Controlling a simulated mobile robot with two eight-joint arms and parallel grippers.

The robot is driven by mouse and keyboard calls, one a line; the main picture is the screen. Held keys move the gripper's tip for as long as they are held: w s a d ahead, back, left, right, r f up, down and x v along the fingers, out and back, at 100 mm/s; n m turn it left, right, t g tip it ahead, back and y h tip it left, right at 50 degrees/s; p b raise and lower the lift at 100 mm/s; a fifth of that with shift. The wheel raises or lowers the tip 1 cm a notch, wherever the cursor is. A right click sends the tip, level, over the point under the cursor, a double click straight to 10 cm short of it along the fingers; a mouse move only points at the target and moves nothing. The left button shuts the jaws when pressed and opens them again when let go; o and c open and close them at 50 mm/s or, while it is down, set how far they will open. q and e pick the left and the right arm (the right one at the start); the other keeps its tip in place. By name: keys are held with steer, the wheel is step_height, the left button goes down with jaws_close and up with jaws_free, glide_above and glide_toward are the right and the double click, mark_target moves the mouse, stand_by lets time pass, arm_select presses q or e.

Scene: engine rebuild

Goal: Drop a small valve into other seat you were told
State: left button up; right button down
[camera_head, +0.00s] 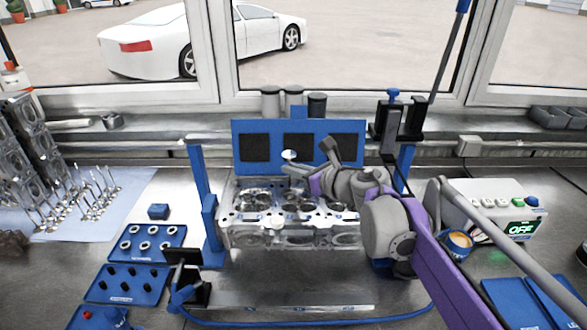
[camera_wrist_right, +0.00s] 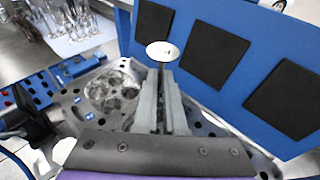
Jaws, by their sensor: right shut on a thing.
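My right gripper (camera_head: 288,169) is above the far side of the cylinder head (camera_head: 265,218). In the right wrist view, the gripper (camera_wrist_right: 160,98) is shut on a small valve (camera_wrist_right: 161,51), its pale disc-shaped head up and its stem between the fingers. The valve's head (camera_head: 289,155) also shows in the head view, apart from the cylinder head. The cylinder head lies in a blue-posted fixture with round chambers facing up; in the wrist view its left chamber (camera_wrist_right: 110,92) shows clearly. My right arm and fingers hide part of its right side. My left gripper is out of view.
A blue panel (camera_head: 270,128) with black squares stands behind the cylinder head. Several valves (camera_head: 90,200) stand on a pale mat at the left, near blue trays of small parts (camera_head: 127,258). A cup (camera_head: 458,243) and control box (camera_head: 495,207) are at the right.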

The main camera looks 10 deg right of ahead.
mark_target(290, 189)
steer(key=shift+f+b, duration=1.65)
steer(key=shift+f, duration=1.55)
steer(key=c, duration=0.9)
jaws_free()
